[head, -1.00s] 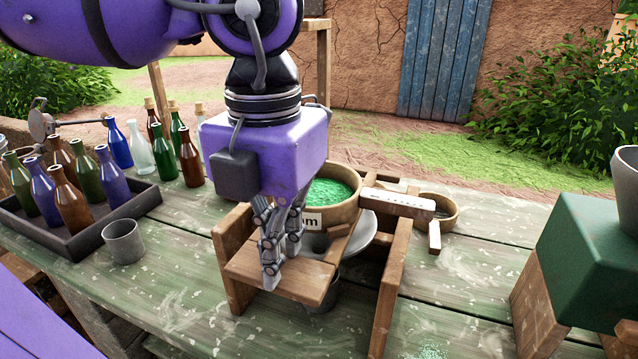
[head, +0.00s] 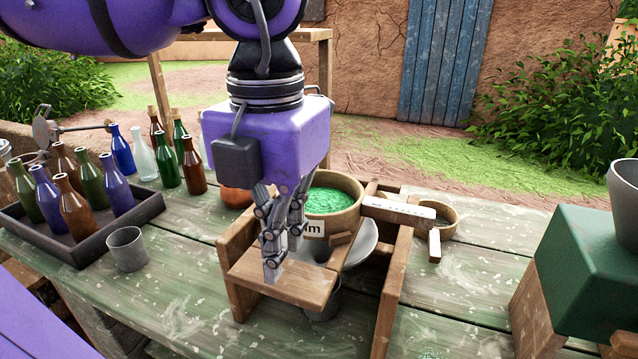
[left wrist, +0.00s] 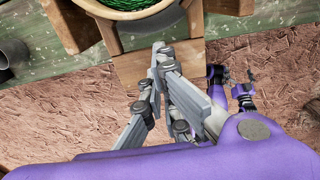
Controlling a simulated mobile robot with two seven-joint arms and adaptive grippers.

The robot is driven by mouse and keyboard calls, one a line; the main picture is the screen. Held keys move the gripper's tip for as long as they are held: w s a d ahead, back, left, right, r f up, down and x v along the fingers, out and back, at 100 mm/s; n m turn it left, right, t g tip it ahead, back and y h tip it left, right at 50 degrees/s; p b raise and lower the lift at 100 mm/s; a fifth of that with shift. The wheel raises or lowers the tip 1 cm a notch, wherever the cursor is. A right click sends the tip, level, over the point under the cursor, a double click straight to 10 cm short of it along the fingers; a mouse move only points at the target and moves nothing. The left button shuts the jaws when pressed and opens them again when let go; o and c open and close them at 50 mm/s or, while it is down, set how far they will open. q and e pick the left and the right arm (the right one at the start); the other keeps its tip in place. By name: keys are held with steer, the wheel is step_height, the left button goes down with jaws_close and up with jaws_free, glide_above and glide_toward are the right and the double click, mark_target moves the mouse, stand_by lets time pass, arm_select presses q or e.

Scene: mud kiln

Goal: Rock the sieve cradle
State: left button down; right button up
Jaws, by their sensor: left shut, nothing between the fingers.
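The sieve cradle (head: 388,290) is a wooden frame on the bench with upright side boards and a flat front board (head: 295,285). It bears a round wooden sieve (head: 345,222) with green grains inside and a partly hidden label ending in "m". My left gripper (head: 282,258) is shut and empty. Its fingertips are at the front board, close to the sieve; I cannot tell whether they touch. In the left wrist view the fingers (left wrist: 162,62) lie over the board, with the sieve rim (left wrist: 108,38) beyond. A small purple part, perhaps my right gripper (left wrist: 232,82), shows there, its state unclear.
A dark tray (head: 150,208) of coloured bottles and a grey cup (head: 126,249) stand at the left. A green block (head: 590,265) stands far right. Bare bench lies between.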

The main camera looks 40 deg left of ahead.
steer(key=shift+w, duration=0.25)
arm_select(q)
steer(key=shift+r, duration=0.2)
steer(key=shift+r+p, duration=1.45)
steer(key=shift+r, duration=0.9)
arm_select(e)
steer(key=r, duration=0.1)
steer(key=w+r, duration=0.1)
steer(key=r, duration=0.1)
steer(key=shift+w, duration=0.15)
arm_select(q)
steer(key=shift+f, duration=0.1)
